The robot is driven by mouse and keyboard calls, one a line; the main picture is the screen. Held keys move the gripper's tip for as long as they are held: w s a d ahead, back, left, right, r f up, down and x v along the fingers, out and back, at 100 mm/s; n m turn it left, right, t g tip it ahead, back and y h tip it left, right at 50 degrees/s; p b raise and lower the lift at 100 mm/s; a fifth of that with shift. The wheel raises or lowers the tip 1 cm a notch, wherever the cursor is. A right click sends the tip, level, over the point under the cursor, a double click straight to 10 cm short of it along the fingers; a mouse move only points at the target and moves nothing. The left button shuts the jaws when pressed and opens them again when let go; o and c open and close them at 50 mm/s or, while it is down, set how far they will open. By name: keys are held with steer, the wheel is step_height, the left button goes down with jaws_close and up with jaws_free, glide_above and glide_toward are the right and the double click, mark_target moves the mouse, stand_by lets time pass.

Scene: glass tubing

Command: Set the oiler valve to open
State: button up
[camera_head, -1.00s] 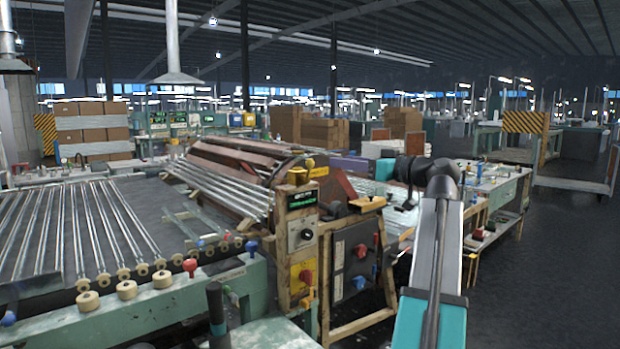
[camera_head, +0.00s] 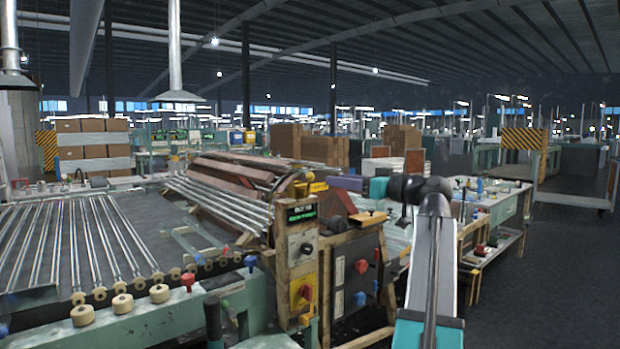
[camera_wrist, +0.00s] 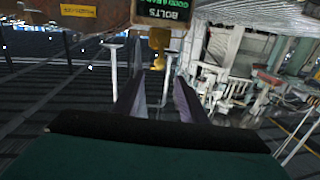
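A small brass-yellow fitting (camera_wrist: 158,42) shows in the wrist view, which is upside down, beside a green-lettered sign (camera_wrist: 162,10). It may be the oiler; its valve position cannot be read. In the head view a similar brass-coloured fitting (camera_head: 300,188) stands on top of the wooden control post, above the lettered display (camera_head: 301,213). My gripper (camera_wrist: 158,92) has its two fingers apart with nothing between them. The fitting appears beyond the fingertips, apart from them.
A yellow plate with a red switch (camera_head: 305,292) sits low on the post. A dark box with red and blue knobs (camera_head: 354,280) stands right of it. Glass tubes (camera_head: 85,240) lie on the left bench. Open floor (camera_head: 560,270) lies at right.

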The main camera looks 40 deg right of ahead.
mark_target(310, 175)
steer(key=w, duration=0.7)
steer(key=w+a, duration=0.1)
steer(key=w, duration=0.3)
steer(key=shift+w+b, duration=0.3)
steer(key=shift+w, duration=0.05)
jaws_close()
